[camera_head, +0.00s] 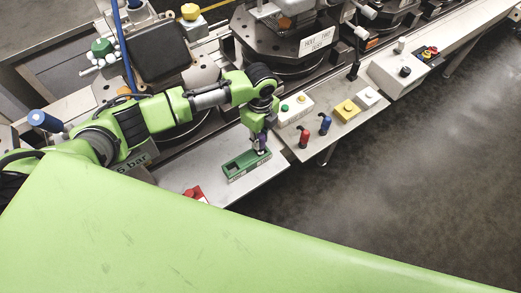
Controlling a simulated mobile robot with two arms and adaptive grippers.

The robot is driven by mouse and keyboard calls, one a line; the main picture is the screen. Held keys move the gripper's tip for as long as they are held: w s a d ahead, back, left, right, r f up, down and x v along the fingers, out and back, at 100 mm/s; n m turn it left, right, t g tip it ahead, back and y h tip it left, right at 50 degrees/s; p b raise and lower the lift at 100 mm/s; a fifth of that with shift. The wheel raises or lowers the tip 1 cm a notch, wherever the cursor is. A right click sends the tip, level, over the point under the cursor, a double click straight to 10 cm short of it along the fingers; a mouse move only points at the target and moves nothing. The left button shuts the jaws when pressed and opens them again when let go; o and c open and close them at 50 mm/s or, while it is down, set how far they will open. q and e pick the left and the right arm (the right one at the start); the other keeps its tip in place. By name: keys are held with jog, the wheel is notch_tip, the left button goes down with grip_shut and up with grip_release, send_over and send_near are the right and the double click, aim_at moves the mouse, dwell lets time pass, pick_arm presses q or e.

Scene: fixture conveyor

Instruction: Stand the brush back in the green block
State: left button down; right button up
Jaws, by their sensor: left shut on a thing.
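The green block (236,168) lies on the light grey table plate, with a dark opening in its left part. My left gripper (261,148) points down over the right end of the block. It is shut on the brush, which is small here and mostly hidden by the fingers. The lower end of the brush is at or just above the block's right end; I cannot tell whether it is inside a hole. My right gripper is not in view.
A red item (196,194) lies at the plate's front edge. Right of my gripper are a box with buttons (293,109), black-and-red (304,138) and blue (325,124) handled items, and a yellow button box (346,111). Dark machine fixtures stand behind. Open floor lies right.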

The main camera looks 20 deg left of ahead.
pick_arm(q)
jog(key=c, duration=1.7)
grip_release()
notch_tip(320, 180, up, 12)
